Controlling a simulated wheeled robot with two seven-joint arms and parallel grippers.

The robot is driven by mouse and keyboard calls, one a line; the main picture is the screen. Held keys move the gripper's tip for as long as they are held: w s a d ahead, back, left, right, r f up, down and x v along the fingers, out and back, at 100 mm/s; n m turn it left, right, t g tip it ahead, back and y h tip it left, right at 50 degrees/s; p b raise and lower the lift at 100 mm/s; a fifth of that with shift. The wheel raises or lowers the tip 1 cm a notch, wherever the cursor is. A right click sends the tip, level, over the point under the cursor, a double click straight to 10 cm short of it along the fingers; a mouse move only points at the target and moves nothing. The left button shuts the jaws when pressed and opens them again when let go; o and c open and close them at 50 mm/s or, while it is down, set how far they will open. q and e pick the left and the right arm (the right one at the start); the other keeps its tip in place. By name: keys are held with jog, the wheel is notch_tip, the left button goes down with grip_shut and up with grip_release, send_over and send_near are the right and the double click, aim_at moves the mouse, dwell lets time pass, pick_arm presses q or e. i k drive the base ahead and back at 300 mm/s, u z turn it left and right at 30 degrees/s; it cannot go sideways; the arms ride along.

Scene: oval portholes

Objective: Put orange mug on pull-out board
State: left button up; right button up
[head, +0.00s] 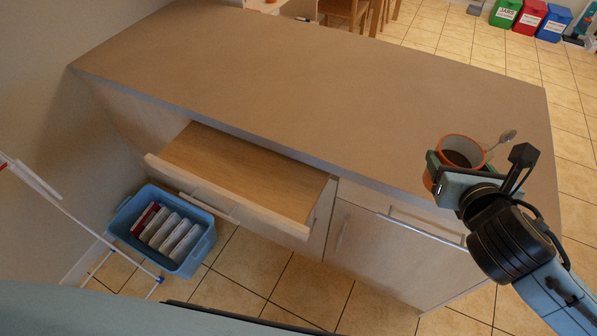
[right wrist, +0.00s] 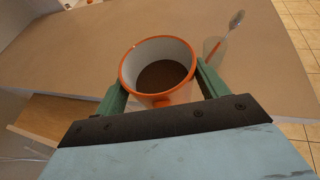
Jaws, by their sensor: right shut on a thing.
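The orange mug (head: 459,151) has a white inside and holds something dark brown. My right gripper (head: 435,172) is shut on it at the right end of the counter, near the front edge. In the right wrist view the mug (right wrist: 158,70) sits upright between the green fingers of the gripper (right wrist: 160,92). I cannot tell whether its base touches the counter. The pull-out board (head: 240,170) is a wooden panel drawn out from the counter's front, left of the mug, and its top is bare. It also shows in the right wrist view (right wrist: 62,118). My left gripper is not in view.
The counter (head: 300,80) is otherwise mostly clear. A clear glass with a spoon (right wrist: 213,48) stands close beside the mug on the right. A blue crate (head: 205,245) with several packs sits on the floor below the board's left end.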

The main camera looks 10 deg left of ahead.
aim_at(241, 163)
jog(key=k, duration=0.5)
jog(key=u, duration=2.35)
jog(key=i, duration=1.4)
jog(key=z, duration=1.85)
